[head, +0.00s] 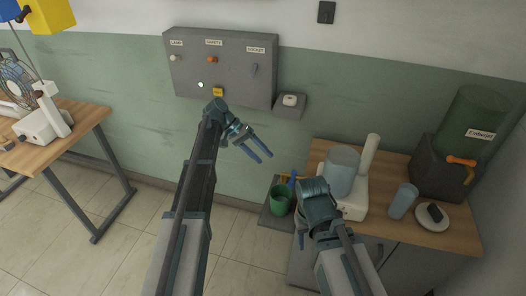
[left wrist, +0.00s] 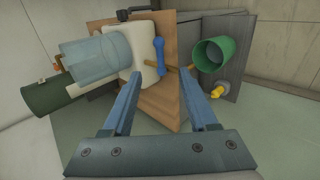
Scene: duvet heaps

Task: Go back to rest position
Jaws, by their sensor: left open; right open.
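My left gripper (head: 260,150) is in the middle of the head view, in front of the green wall and below the grey control panel. Its two blue fingers are apart with nothing between them. The left wrist view also shows its open fingers (left wrist: 165,105). My right gripper (head: 301,236) is lower and to the right in the head view, in front of the wooden counter near the green cup. Its fingers are small in view and partly hidden by its own wrist. I see nothing held in either gripper.
A grey panel (head: 222,70) with knobs hangs on the wall. The counter (head: 446,232) at right holds a white machine (head: 354,205), a blue cup (head: 403,201) and a dark dispenser. A green cup (head: 279,201) stands on a low shelf. Another table (head: 88,118) is left, with clear floor between.

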